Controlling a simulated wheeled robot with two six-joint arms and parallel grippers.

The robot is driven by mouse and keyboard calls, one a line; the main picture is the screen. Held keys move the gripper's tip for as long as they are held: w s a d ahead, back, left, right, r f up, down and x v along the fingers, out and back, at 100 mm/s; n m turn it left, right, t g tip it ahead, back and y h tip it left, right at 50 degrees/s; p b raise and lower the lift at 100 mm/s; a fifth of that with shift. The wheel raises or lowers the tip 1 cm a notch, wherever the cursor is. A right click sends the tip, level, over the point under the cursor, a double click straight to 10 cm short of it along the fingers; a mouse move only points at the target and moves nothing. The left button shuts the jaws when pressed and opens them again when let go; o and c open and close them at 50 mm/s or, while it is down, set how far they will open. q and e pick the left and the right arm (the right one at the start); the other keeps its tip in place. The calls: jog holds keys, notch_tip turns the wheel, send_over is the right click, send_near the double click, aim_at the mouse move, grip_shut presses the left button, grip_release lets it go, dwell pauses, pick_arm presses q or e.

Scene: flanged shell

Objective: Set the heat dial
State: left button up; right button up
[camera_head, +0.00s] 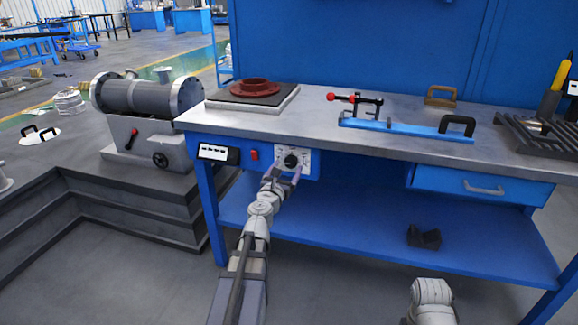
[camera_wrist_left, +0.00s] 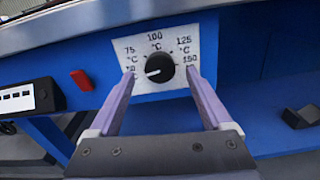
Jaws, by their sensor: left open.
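The heat dial (camera_head: 291,160) is a round black knob on a white scale plate (camera_head: 307,163) under the front edge of the workbench. In the left wrist view the knob (camera_wrist_left: 159,67) has a light pointer mark turned to the lower left, near the 50 °C end; the plate also reads 75, 100, 125 and 150. My left gripper (camera_head: 286,170) is open in front of the dial. In the left wrist view its two purple fingers (camera_wrist_left: 160,72) stand on either side of the knob, apart from it. My right gripper is out of view.
A red switch (camera_head: 254,155) and a white display panel (camera_head: 217,153) are left of the dial. Above, a red flange (camera_head: 255,88) sits on a dark plate on the benchtop. A blue toggle-clamp fixture (camera_head: 405,128) lies further right. A drawer (camera_head: 480,185) is below the bench's right side.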

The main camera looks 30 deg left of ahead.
aim_at(291, 162)
pick_arm(q)
jog(key=x, duration=0.3)
jog(key=shift+c, duration=0.2)
grip_shut()
dwell(0.5)
